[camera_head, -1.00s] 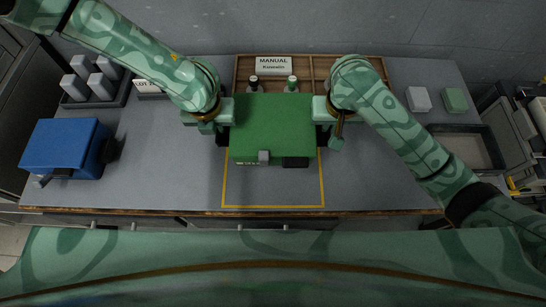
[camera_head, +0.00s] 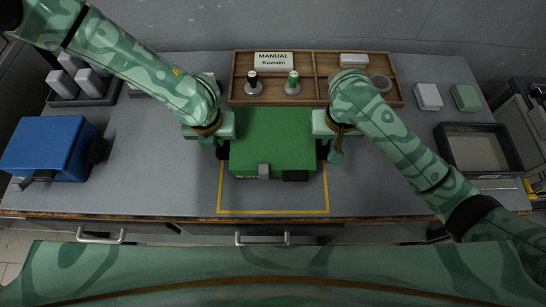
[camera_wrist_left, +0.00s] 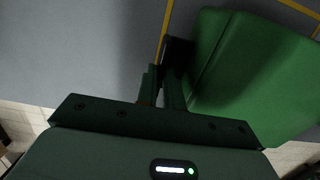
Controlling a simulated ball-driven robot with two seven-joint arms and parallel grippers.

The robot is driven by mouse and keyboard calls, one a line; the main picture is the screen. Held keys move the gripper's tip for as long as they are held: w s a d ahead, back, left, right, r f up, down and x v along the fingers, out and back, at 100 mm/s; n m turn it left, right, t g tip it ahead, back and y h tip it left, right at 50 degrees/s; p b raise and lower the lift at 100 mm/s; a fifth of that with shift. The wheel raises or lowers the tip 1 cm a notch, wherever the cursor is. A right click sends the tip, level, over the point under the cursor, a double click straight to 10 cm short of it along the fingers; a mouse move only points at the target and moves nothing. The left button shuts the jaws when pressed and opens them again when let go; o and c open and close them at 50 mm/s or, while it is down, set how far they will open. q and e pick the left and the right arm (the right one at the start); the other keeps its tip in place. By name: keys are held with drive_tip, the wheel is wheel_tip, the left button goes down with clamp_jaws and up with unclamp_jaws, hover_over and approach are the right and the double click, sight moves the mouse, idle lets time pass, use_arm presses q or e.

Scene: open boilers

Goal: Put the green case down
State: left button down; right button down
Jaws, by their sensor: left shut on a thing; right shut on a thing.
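The green case (camera_head: 272,137) is in the middle of the head view, between my two grippers. It lies over the back part of the yellow outlined area (camera_head: 273,212) on the grey worktop. I cannot tell for sure whether it touches the worktop. My left gripper (camera_head: 224,150) is shut on the case's left side, at a dark handle. My right gripper (camera_head: 323,149) is shut on its right side. In the left wrist view the left fingers (camera_wrist_left: 166,88) close on a dark part beside the green case (camera_wrist_left: 245,75). The right fingertips are partly hidden.
A blue case (camera_head: 50,146) stands at the left. A dark-rimmed tray (camera_head: 478,150) and small white and green blocks are at the right. The worktop front is clear.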

use_arm(q)
drive_tip(key=c, duration=1.5)
unclamp_jaws()
use_arm(e)
drive_tip(key=c, duration=1.5)
unclamp_jaws()
drive_tip(key=shift+r, duration=0.15)
use_arm(q)
drive_tip(key=shift+s+r, duration=0.3)
drive_tip(key=shift+r, duration=1.65)
drive_tip(key=shift+s+r, duration=0.3)
drive_tip(key=shift+r, duration=1.7)
drive_tip(key=shift+s+r, duration=0.3)
drive_tip(key=shift+r, duration=1.65)
use_arm(e)
drive_tip(key=shift+s+r, duration=0.3)
drive_tip(key=shift+r, duration=1.6)
drive_tip(key=shift+s+r, duration=0.3)
drive_tip(key=shift+r, duration=1.65)
drive_tip(key=shift+s+r, duration=0.3)
drive_tip(key=shift+r, duration=1.6)
